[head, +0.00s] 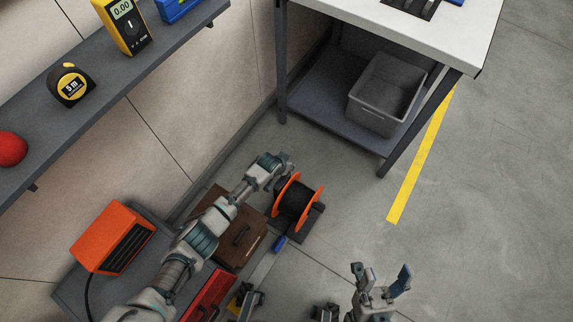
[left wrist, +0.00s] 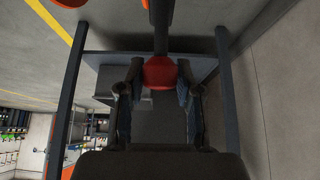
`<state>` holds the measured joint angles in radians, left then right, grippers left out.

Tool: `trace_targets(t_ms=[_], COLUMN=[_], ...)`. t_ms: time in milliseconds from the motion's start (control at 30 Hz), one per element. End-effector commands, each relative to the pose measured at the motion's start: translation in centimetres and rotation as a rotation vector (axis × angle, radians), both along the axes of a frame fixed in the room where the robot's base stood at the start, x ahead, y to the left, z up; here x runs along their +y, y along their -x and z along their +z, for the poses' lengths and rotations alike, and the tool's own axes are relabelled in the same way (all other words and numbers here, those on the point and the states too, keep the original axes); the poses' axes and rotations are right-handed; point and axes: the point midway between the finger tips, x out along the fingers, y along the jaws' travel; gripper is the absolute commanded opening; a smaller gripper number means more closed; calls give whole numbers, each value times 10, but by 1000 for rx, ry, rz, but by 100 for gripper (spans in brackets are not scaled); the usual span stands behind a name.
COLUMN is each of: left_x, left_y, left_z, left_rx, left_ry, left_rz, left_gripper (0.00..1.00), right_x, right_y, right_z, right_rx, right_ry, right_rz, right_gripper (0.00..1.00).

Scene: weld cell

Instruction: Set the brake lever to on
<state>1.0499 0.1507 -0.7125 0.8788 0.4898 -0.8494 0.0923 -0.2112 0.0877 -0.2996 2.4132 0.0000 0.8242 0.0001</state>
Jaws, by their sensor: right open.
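The brake lever shows in the left wrist view as a black rod coming down from the top edge to a red knob (left wrist: 160,73). My left gripper (left wrist: 160,80) has its two fingers apart, one on each side of the knob; I cannot tell whether they touch it. In the head view my left arm reaches to the black cable reel with orange flanges (head: 295,199), and my left gripper (head: 287,167) is just above it, mostly hidden. I cannot make out the lever there. My right gripper (head: 381,277) is open and empty, low over the floor.
A brown case (head: 226,232), a red toolbox (head: 209,294) and an orange heater (head: 108,238) stand along the wall. A wall shelf (head: 120,78) overhangs the left. A workbench (head: 430,30) with a grey bin (head: 384,95) stands beyond the reel. Floor at the right is clear.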

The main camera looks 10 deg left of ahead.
Motion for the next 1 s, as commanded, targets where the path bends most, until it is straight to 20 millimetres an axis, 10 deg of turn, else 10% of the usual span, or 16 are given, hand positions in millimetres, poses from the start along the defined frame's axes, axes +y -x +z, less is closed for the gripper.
trace_targets(t_ms=[567, 1000], left_x=[3, 16], left_y=[6, 44], left_z=[9, 76], left_rx=[2, -1], left_ry=[-1, -2], left_rz=[0, -1], left_gripper=[57, 57], right_x=[0, 0], right_y=[4, 3], right_z=[-1, -1], right_rx=[8, 4], right_ry=[0, 0], right_rz=[-1, 0], right_gripper=[62, 62])
